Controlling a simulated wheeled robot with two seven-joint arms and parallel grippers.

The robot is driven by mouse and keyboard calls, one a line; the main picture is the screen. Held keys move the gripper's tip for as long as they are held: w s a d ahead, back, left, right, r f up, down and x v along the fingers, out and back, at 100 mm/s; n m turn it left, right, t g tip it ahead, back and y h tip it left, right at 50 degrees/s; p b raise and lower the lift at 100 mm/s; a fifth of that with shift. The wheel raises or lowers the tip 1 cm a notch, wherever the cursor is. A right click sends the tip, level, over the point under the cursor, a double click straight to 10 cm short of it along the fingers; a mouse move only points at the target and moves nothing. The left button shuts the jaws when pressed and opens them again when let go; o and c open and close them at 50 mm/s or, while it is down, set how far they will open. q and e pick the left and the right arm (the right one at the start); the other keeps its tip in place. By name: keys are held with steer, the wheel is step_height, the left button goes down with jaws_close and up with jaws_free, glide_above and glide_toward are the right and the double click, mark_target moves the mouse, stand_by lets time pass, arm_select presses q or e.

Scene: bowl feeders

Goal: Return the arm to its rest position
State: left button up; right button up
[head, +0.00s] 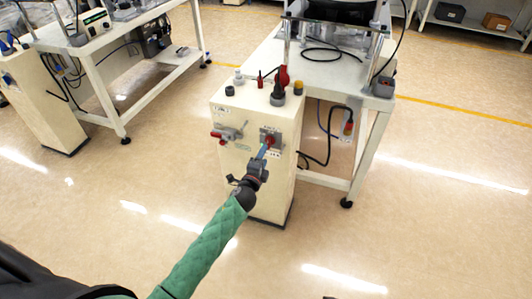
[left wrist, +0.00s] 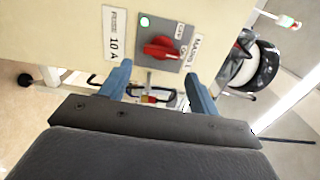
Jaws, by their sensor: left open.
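My left arm reaches out in its green sleeve to the front of a cream control cabinet (head: 238,165). My left gripper (head: 264,151) is open, with its blue fingers just in front of a grey switch plate with a red rotary knob (head: 270,138). In the left wrist view the two fingers of the left gripper (left wrist: 157,75) are spread and nothing is held between them. The red knob (left wrist: 160,48) shows beyond the fingertips, apart from them, with a lit green lamp (left wrist: 145,21) beside it. My right gripper is not seen.
A second red-handled switch (head: 226,132) is on the cabinet's left side. Knobs and a red button (head: 283,76) stand on its top. A white workbench (head: 330,75) with hanging cables adjoins on the right. Another bench (head: 90,40) stands at the left. The floor in front is clear.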

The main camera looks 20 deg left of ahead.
arm_select(q)
steer(key=shift+s, duration=0.7)
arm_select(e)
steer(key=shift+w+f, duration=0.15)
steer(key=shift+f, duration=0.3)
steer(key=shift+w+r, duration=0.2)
arm_select(q)
steer(key=shift+a, duration=0.1)
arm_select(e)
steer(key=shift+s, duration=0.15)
